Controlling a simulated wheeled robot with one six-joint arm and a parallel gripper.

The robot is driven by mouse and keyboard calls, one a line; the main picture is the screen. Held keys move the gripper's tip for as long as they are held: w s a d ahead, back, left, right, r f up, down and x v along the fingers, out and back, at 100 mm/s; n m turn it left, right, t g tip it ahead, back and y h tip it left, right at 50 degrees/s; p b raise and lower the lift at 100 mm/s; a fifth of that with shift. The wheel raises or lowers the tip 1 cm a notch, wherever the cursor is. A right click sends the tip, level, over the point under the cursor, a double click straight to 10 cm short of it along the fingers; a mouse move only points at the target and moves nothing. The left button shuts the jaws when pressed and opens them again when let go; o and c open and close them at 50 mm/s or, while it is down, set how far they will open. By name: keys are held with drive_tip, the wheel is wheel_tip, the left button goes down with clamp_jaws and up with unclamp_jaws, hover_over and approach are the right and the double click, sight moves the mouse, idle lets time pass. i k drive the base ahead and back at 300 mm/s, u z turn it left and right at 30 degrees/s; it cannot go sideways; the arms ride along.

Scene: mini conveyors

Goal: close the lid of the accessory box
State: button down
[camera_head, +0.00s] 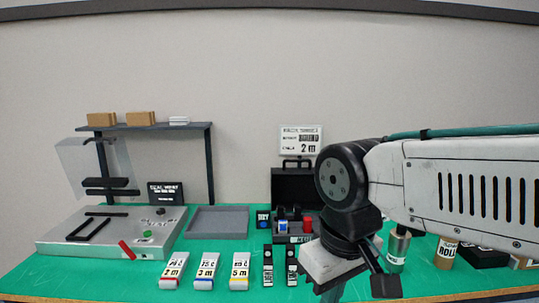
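The accessory box appears to be the dark case (281,239) right of the centre of the table. Its black lid (288,187) stands upright at the back, open, with a handle on its top edge. Small items in blue, red and dark colours sit in the box. My arm hides the right part of the lid and box. My gripper (352,284) hangs in front and to the right of the box, nearer the camera, apart from the lid. Its fingers are partly hidden and cut close to the lower edge, so its opening is unclear.
A grey tray (218,220) lies left of the box. A metal machine (75,238) with a shelf (150,127) stands at left. A bottle (398,247) and roll (446,253) are at right.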

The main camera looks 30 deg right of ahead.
sight(291, 186)
drive_tip(key=z, duration=0.2)
drive_tip(key=i, duration=1)
drive_tip(key=z, duration=0.7)
